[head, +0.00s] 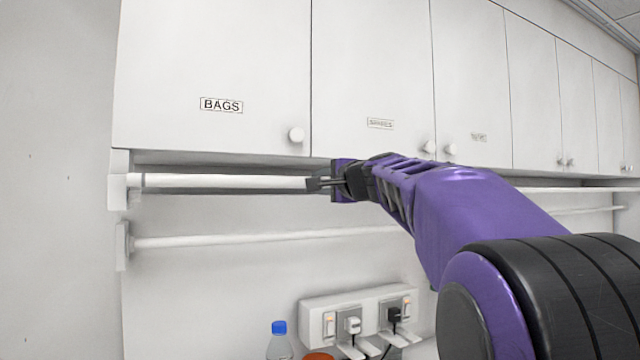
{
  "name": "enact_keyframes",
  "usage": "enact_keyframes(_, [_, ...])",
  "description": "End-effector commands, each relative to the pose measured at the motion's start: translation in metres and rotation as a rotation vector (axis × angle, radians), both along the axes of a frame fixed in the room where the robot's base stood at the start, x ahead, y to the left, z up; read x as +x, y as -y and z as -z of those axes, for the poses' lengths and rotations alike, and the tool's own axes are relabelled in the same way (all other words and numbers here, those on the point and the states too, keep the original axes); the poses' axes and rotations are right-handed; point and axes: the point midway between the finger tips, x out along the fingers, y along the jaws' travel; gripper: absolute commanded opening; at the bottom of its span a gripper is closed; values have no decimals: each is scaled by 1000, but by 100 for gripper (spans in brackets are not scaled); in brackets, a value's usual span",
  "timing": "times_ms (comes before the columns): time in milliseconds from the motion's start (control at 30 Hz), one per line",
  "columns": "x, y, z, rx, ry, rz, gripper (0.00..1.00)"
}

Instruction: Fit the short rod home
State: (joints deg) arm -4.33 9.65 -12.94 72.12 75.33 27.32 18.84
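A white rod (225,182), which I take to be the short rod, runs level under the cabinets at the left in the head view. Its left end is at the upper white wall bracket (117,192); I cannot tell whether it is seated in it or only in front of it. My gripper (317,183) comes in from the right, and its dark fingertips appear closed on the rod's right end. The fingers hide that end. My arm hides what lies directly right of it.
A thinner lower rail (265,238) runs from a lower bracket (123,246) behind my arm. White cabinets (215,60) hang just above. A socket panel (355,312) with plugs, a blue-capped bottle (279,342) and an orange item (319,356) are below.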

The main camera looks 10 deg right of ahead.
Motion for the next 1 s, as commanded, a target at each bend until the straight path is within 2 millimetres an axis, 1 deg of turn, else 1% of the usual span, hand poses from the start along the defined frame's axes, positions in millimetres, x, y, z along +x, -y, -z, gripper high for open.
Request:
enact_keyframes(167, [-3,2,-1,1,3,1,0])
enact_keyframes(567, [-3,1,-1,1,2,0,0])
enact_keyframes(1000, [8,-2,-1,1,2,1,0])
